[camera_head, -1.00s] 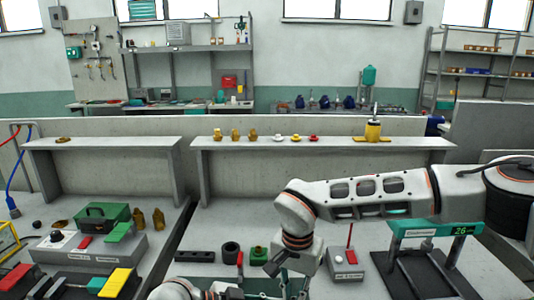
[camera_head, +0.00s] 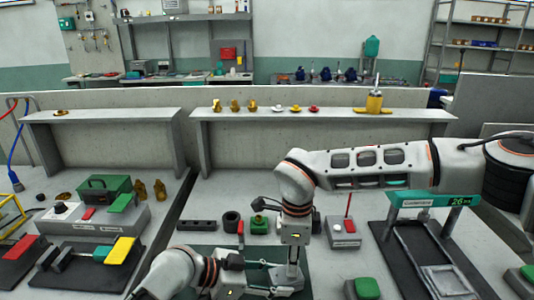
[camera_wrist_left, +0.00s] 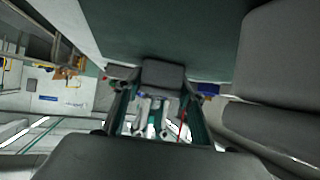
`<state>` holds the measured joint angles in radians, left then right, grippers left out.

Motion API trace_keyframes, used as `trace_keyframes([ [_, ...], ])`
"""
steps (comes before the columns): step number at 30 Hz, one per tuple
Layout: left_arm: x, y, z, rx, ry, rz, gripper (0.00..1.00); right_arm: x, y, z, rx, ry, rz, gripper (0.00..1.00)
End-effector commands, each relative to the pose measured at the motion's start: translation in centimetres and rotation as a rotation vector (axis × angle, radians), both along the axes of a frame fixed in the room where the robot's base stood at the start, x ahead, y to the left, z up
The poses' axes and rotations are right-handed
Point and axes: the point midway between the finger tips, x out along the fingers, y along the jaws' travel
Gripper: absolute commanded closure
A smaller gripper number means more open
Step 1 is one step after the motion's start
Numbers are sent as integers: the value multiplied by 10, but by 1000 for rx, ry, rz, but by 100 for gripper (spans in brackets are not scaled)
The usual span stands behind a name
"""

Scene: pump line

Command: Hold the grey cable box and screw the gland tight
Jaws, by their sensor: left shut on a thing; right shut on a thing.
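The grey cable box (camera_head: 288,281) sits low in the centre of the head view, over a dark green mat (camera_head: 318,284). My left gripper (camera_head: 266,272) comes in from the left and is shut on its side. In the left wrist view its two fingers (camera_wrist_left: 160,105) flank a dark grey block (camera_wrist_left: 163,75), apparently the box. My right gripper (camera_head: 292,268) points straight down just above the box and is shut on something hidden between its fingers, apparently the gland.
Behind my grippers stand a black ring (camera_head: 231,222), a green part (camera_head: 259,224) and a small grey box with a red rod (camera_head: 342,232). A green-topped gauge frame (camera_head: 433,200) stands right. A raised ledge (camera_head: 320,117) runs behind.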

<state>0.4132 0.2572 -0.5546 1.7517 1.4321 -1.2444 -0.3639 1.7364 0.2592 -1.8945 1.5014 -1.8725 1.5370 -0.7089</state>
Motion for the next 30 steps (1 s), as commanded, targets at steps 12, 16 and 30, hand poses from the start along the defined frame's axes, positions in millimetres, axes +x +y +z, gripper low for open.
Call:
trace_keyframes([
  [12,0,0,-2,3,2,0,73,-1,0,-1,0,2,-541,100],
  [16,0,0,-2,3,2,0,73,-1,1,-1,0,2,-712,100],
  [30,0,0,-1,2,1,0,73,-1,0,-2,1,2,-1306,100],
])
